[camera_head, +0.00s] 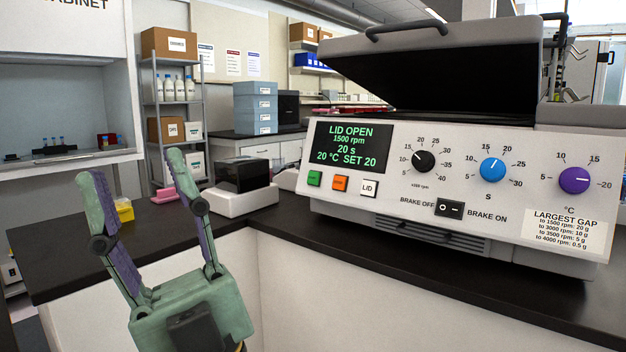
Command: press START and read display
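The white cell processor (400,190) stands on the dark bench at the right, with its lid (440,65) raised. Its display (352,146) reads LID OPEN, 1500 rpm, 20 s, 20 °C SET 20. Below the display are a green button (314,178), an orange button (340,183) and a white LID button (369,188). The labels on the green and orange buttons are too small to read. My gripper (134,164) is open and empty at the lower left, fingers pointing up, left of the processor and apart from it.
Black, blue and purple knobs (492,170) and a brake switch (450,208) share the front panel. A small black-topped device (240,200) stands on the bench between my gripper and the processor. A yellow container (124,211) sits behind my gripper. The bench front is clear.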

